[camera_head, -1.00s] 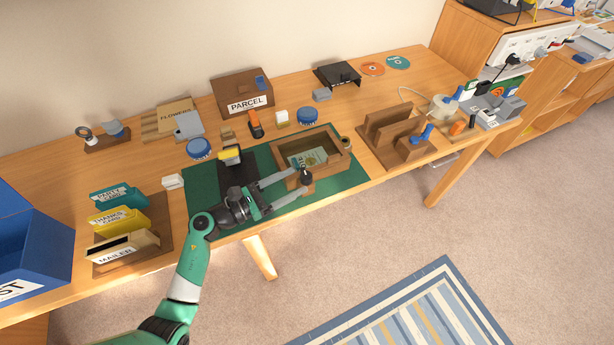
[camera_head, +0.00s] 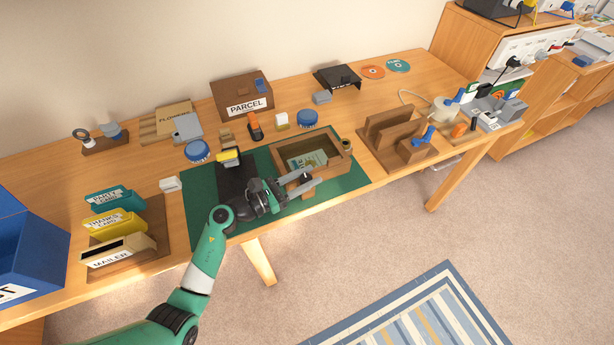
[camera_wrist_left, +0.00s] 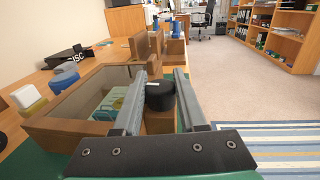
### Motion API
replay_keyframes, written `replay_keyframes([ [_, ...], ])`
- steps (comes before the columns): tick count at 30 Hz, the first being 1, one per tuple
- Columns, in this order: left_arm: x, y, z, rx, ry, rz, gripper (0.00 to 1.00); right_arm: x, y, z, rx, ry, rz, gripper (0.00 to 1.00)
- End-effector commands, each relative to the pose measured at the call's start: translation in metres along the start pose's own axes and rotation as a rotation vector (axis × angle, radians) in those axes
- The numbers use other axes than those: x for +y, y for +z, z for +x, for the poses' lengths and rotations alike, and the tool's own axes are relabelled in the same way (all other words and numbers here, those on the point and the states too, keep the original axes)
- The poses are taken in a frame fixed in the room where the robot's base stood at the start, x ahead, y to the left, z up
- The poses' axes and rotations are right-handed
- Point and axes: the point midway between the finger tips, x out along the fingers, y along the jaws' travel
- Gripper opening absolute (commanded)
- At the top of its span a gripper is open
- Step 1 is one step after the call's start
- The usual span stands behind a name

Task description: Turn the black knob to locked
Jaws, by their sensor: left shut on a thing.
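My left gripper (camera_head: 311,179) reaches in from the left, low along the box's front. In the left wrist view its two grey fingers (camera_wrist_left: 160,76) lie on either side of the knob, shut on it. In the head view the fingers hide the knob. The right gripper is not in view.
A brown letter stand (camera_head: 385,127) is right of the mat. Blue round-topped things (camera_head: 197,151) and a box marked PARCEL (camera_head: 240,96) are behind. A card rack (camera_head: 155,262) and a blue bin (camera_head: 35,245) are left. The mat's front right is clear.

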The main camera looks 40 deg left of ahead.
Motion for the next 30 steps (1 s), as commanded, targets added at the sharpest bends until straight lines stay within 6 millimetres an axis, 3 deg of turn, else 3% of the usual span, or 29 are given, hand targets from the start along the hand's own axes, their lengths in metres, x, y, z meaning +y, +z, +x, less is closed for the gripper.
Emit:
replay_keyframes([
  [11, -0.001, 0.003, 0.001, 0.001, 0.111, -0.002, 0.0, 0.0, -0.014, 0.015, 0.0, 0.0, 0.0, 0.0],
  [21, 0.001, 0.0, 0.0, 0.0, 0.138, 0.0, 0.0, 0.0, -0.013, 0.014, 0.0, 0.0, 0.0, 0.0],
  [22, 0.001, 0.0, 0.0, 0.0, 0.138, 0.0, 0.46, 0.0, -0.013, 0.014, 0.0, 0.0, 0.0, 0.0],
  [26, 0.001, 0.0, 0.0, 0.0, 0.138, 0.0, 0.7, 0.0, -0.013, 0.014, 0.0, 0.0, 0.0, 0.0],
  [30, 0.001, 0.0, 0.0, 0.0, 0.137, 0.0, 0.71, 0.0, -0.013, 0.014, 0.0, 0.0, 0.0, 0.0],
])
